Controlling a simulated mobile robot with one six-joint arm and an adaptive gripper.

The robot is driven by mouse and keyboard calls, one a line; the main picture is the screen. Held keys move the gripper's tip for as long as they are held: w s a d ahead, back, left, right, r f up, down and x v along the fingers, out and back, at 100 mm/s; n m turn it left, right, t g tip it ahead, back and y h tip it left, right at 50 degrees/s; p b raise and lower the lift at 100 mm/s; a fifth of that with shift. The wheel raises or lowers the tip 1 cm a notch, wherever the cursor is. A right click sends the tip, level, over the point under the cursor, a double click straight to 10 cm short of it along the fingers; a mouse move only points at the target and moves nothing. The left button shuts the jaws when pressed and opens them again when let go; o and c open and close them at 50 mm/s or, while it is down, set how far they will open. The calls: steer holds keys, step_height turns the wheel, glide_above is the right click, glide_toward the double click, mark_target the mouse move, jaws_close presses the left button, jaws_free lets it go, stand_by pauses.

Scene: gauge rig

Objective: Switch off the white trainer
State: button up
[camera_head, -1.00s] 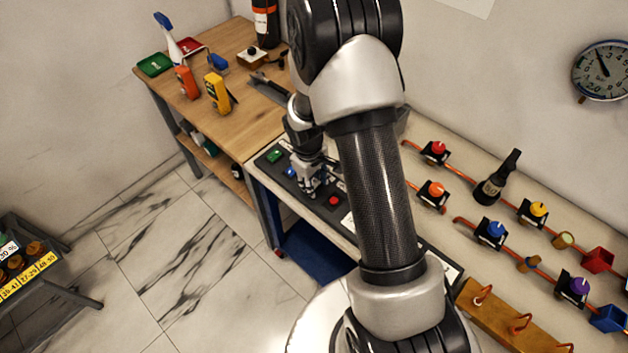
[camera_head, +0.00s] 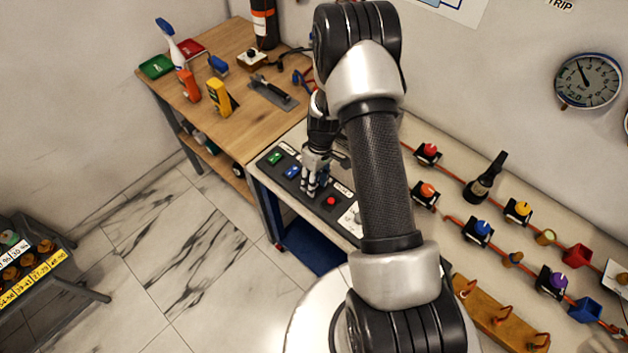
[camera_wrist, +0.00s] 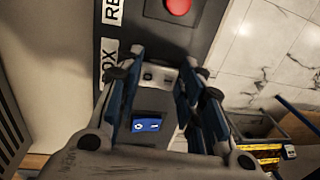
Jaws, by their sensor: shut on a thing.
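A dark control panel (camera_head: 318,203) lies on the bench by the wall, with a row of coloured controls. My gripper (camera_head: 308,192) points down at it, between the blue rocker (camera_head: 292,172) and the red button (camera_head: 331,201). In the wrist view, a small white rocker switch (camera_wrist: 153,80) sits between the two fingers of my gripper (camera_wrist: 163,70), which are shut on it. The blue rocker (camera_wrist: 147,124) and red button (camera_wrist: 178,6) lie on either side of it.
A green rocker (camera_head: 275,158) is at the panel's far left end. To the right are pipes with coloured valves (camera_head: 480,230) and a wall gauge (camera_head: 588,81).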

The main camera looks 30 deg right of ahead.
mark_target(318, 183)
steer(key=o, duration=1.1)
steer(key=shift+c, duration=0.2)
step_height(318, 183, up, 12)
steer(key=d, duration=0.1)
steer(key=shift+w+d, duration=0.3)
